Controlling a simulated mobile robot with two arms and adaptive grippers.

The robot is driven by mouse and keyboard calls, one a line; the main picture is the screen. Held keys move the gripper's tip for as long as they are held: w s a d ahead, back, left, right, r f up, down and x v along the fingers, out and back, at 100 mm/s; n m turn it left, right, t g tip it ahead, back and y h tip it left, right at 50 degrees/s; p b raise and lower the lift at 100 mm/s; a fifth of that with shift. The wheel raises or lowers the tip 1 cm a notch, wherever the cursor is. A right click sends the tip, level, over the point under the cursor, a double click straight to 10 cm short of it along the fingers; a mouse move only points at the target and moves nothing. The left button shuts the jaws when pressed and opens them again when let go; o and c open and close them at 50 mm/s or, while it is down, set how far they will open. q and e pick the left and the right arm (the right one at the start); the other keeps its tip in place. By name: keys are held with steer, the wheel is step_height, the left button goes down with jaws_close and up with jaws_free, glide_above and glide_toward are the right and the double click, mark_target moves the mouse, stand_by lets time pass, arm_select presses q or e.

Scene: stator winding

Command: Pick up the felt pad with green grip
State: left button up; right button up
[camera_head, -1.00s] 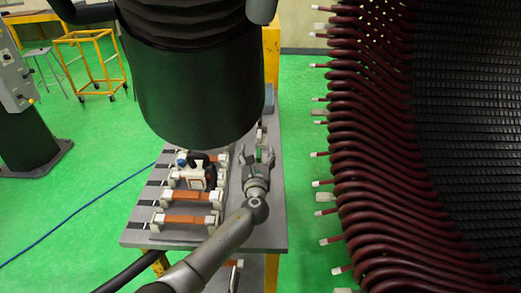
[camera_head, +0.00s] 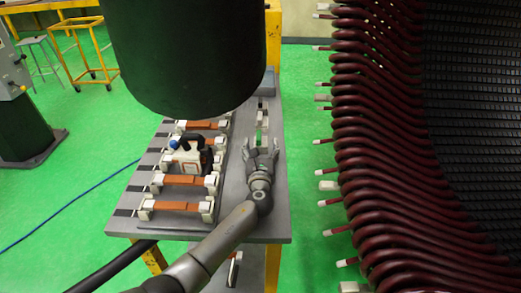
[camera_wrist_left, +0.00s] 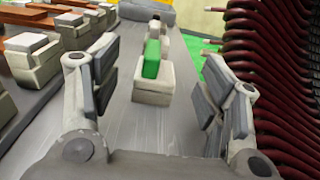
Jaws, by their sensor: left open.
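The felt pad with green grip (camera_wrist_left: 153,75) stands on the grey table, a pale block with a green part on its left side. In the left wrist view it lies ahead of my left gripper (camera_wrist_left: 160,100), roughly centred between the open fingers and apart from both. In the head view my left gripper (camera_head: 261,155) is open and empty over the table, and the green part of the pad (camera_head: 260,137) shows just beyond its fingertips. My right gripper does not show.
Left of my gripper, orange-brown bars (camera_head: 185,181) rest in pale holders on the table (camera_head: 235,224), with a white and black tool (camera_head: 188,158) among them. More pale blocks stand behind the pad. Dark red stator coils (camera_head: 385,150) stand to the right.

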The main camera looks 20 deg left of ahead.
arm_select(q)
steer(key=shift+w+a+f, duration=0.15)
steer(key=shift+w+f, duration=0.1)
steer(key=shift+w, duration=0.2)
steer(key=shift+w+a+b, duration=0.15)
steer(key=shift+w+b, duration=0.4)
steer(key=shift+w, duration=0.15)
steer(key=b+x, duration=0.3)
steer(key=x, duration=0.1)
steer(key=shift+w, duration=0.15)
steer(key=shift+w+a+b, duration=0.15)
steer(key=shift+w+b, duration=0.3)
steer(key=shift+r, duration=0.15)
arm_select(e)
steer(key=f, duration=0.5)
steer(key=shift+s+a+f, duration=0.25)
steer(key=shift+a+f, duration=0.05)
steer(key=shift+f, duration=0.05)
arm_select(q)
steer(key=shift+c, duration=0.3)
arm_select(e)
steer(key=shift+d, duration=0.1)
arm_select(q)
steer(key=c, duration=1.1)
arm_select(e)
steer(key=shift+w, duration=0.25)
